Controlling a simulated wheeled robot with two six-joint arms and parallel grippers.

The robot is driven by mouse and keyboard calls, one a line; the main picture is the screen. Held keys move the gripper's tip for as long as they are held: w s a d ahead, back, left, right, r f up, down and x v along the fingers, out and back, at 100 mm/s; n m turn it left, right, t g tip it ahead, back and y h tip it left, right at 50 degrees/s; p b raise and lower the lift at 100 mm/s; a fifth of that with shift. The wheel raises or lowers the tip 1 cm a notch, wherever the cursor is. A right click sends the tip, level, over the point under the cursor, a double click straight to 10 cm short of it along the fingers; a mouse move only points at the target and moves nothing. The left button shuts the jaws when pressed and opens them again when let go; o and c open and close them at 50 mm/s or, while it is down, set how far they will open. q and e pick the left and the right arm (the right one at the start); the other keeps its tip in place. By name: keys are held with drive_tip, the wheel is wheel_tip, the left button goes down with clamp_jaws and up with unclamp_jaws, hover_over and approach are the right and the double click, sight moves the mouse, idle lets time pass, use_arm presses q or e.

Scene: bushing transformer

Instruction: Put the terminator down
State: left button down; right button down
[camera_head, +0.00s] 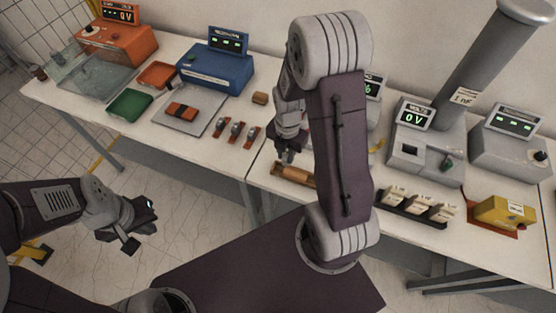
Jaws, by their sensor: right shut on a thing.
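My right gripper (288,153) reaches down over the middle of the table, just left of my large upper arm link. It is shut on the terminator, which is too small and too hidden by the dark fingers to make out. Just below the fingers is a brown-orange holder-like block (297,175) at the table's front edge, partly covered by my arm. I cannot tell whether the held thing touches it. My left gripper (141,226) is open and empty, out over the floor in front of the table.
To the left of the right gripper stand small red-based clamps (236,131), a small brown block (260,98) and a grey plate (182,117). A blue meter box (213,72) is behind. On the right are a black rack (412,210), a grey voltmeter unit (425,150) and a yellow box (503,212).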

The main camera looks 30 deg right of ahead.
drive_tip(key=shift+w+a+f, duration=0.7)
drive_tip(key=shift+w+f, duration=0.1)
drive_tip(key=shift+w, duration=0.1)
drive_tip(key=shift+s+f, duration=0.1)
drive_tip(key=shift+f, duration=0.15)
wheel_tip(320, 180, down, 3)
drive_tip(key=shift+s+r+p, duration=0.1)
drive_tip(key=shift+p, duration=0.35)
drive_tip(key=shift+w+f, duration=0.25)
drive_tip(key=shift+f, duration=0.1)
drive_tip(key=shift+s, duration=0.1)
